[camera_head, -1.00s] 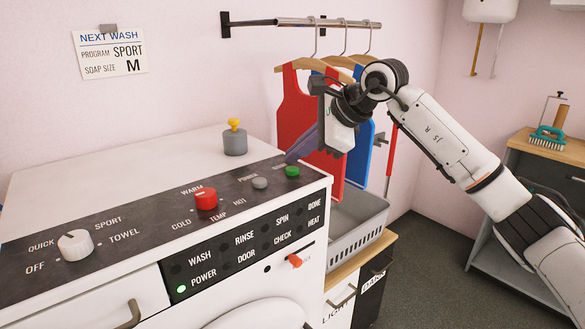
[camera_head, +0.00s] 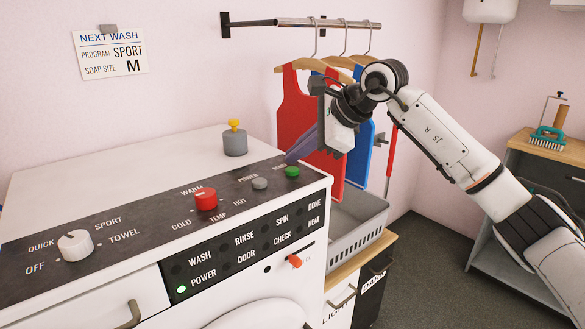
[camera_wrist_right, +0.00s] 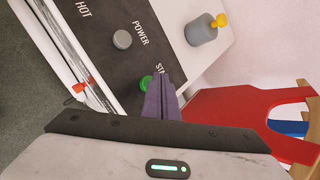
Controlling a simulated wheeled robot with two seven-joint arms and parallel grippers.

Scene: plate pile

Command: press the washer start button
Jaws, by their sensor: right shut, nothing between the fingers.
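The white washer (camera_head: 100,172) has a dark top panel with a green start button (camera_head: 292,171) near its right end. In the right wrist view the same green button (camera_wrist_right: 146,82) is partly hidden by my fingers, beside a label of which "STA" shows. My right gripper (camera_head: 290,158) is shut and empty, its purple fingers pointing down-left at the panel just behind the button. The fingertips (camera_wrist_right: 160,76) look very close to the button; I cannot tell whether they touch it. My left gripper is not in view.
A grey power button (camera_head: 260,183), red temperature knob (camera_head: 205,199) and white program knob (camera_head: 75,245) share the panel. The "POWER" light glows green. A grey container with yellow top (camera_head: 235,142) stands on the washer. Red and blue garments hang behind my gripper, above a grey basket (camera_head: 345,245).

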